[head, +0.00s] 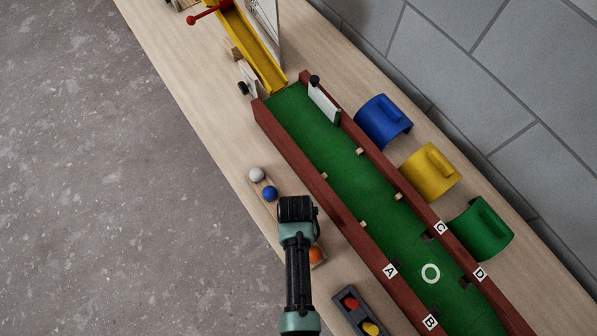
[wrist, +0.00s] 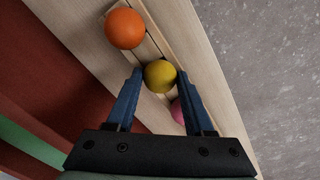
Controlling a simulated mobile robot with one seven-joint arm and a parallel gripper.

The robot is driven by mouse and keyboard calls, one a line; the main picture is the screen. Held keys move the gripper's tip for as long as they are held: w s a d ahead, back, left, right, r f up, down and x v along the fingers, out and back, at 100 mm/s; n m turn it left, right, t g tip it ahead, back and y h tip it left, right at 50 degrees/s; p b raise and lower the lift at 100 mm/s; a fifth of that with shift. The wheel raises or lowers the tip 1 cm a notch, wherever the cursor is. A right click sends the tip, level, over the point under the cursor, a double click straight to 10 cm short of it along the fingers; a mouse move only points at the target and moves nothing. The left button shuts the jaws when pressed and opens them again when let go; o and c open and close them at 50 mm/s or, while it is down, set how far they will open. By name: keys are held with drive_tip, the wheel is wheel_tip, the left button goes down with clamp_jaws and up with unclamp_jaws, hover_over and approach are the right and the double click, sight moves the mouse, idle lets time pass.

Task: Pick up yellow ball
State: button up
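The yellow ball (wrist: 160,75) sits in a narrow wooden rack (wrist: 148,40) in the wrist view, between an orange ball (wrist: 125,28) and a partly hidden pink ball (wrist: 177,111). My gripper (wrist: 160,74) is open, with its two blue fingers on either side of the yellow ball. A small gap seems to show at each side; I cannot tell whether either finger touches it. In the head view my arm covers this yellow ball and my fingertips.
In the head view, a white ball (head: 257,174), a blue ball (head: 269,193) and an orange ball (head: 316,254) line the rack. A dark tray (head: 346,312) holds red and yellow round pieces. The red-walled green lane (head: 337,158) runs at right, with blue, yellow and green cups beyond.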

clamp_jaws()
